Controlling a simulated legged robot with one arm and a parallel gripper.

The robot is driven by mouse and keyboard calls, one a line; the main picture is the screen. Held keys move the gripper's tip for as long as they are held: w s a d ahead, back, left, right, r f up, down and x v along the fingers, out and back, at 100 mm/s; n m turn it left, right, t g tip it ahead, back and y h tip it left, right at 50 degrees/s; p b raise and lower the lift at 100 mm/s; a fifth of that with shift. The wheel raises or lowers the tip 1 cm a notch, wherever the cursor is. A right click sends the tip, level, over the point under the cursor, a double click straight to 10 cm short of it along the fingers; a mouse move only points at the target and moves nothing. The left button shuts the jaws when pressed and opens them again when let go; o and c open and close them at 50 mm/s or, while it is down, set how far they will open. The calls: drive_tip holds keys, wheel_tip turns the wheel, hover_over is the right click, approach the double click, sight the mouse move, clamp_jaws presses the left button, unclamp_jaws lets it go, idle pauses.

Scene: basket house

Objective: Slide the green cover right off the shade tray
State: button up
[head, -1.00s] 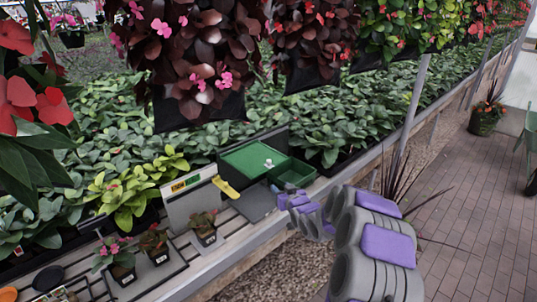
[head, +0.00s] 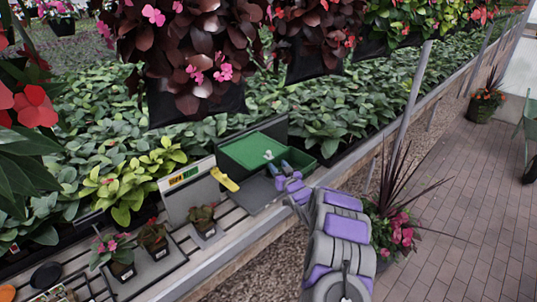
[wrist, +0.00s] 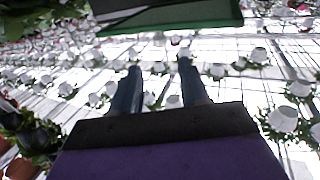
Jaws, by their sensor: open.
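The green cover (head: 246,151) lies on the shade tray (head: 307,166), over its left part. The tray's right part is uncovered, with its green inside and rim showing. A small white knob (head: 268,155) stands on the cover near its right side. My gripper (head: 279,168) is just in front and to the right of the knob, fingers apart. In the wrist view my open gripper (wrist: 158,70) has nothing between its fingers, and a green edge with a dark underside (wrist: 175,25) shows above the fingertips. I cannot tell whether any finger touches the knob.
A grey panel with a coloured label (head: 188,186) and a yellow handle (head: 225,179) stand left of the tray. Small potted plants (head: 152,237) sit on the slatted bench farther left. A spiky potted plant (head: 392,225) stands on the floor right of my arm.

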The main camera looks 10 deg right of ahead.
sight(270, 154)
drive_tip(key=b+x, duration=0.1)
drive_tip(key=x, duration=0.7)
drive_tip(key=shift+w, duration=0.3)
drive_tip(key=shift+w+f, duration=0.1)
drive_tip(key=shift+w, duration=0.75)
drive_tip(key=shift+w+a+b, duration=0.3)
drive_tip(key=shift+w, duration=0.2)
drive_tip(key=shift+c, duration=0.3)
clamp_jaws()
